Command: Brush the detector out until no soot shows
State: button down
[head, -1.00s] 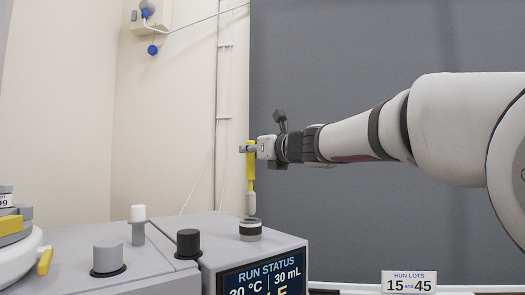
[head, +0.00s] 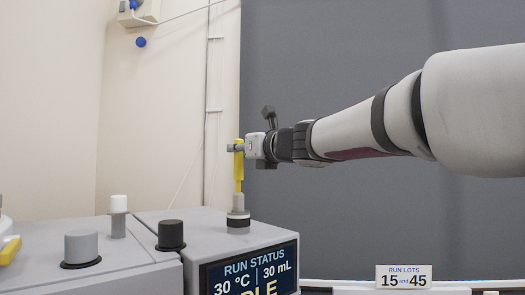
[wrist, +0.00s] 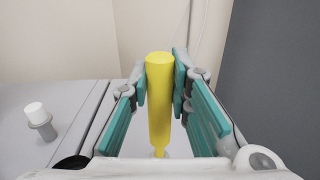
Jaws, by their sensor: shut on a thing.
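My gripper (head: 238,148) is shut on the yellow handle of a brush (head: 239,175), held upright above the machine. In the wrist view the teal-padded fingers stand on both sides of the yellow handle (wrist: 160,105). The brush's grey lower end meets the top of a short round port with a black band (head: 238,223), which appears to be the detector. I cannot tell how far the brush end is inside it. The detector's inside is hidden, so I cannot see any soot.
The grey machine (head: 140,258) carries a status screen (head: 250,272) on its front. A black knob (head: 171,235), a grey knob (head: 82,247) and a white-topped post (head: 118,215) stand left of the port. A run lots sign (head: 404,277) stands at the lower right.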

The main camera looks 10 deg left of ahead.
jog(key=shift+f+b, duration=1.05)
jog(key=shift+b, duration=0.1)
jog(key=shift+s+r+p, duration=0.2)
jog(key=shift+r+p, duration=0.9)
jog(key=shift+p, duration=0.1)
jog(key=shift+w+r+p, duration=0.1)
jog(key=shift+r+p, duration=0.85)
jog(key=shift+p, duration=0.1)
jog(key=shift+f+b, duration=0.45)
jog(key=shift+b, duration=0.15)
jog(key=shift+w+f, duration=0.25)
jog(key=shift+w, duration=0.05)
jog(key=shift+s+r+p, duration=0.2)
jog(key=shift+r+p, duration=0.15)
jog(key=shift+p, duration=0.05)
jog(key=shift+r+p, duration=1.35)
jog(key=shift+p, duration=0.05)
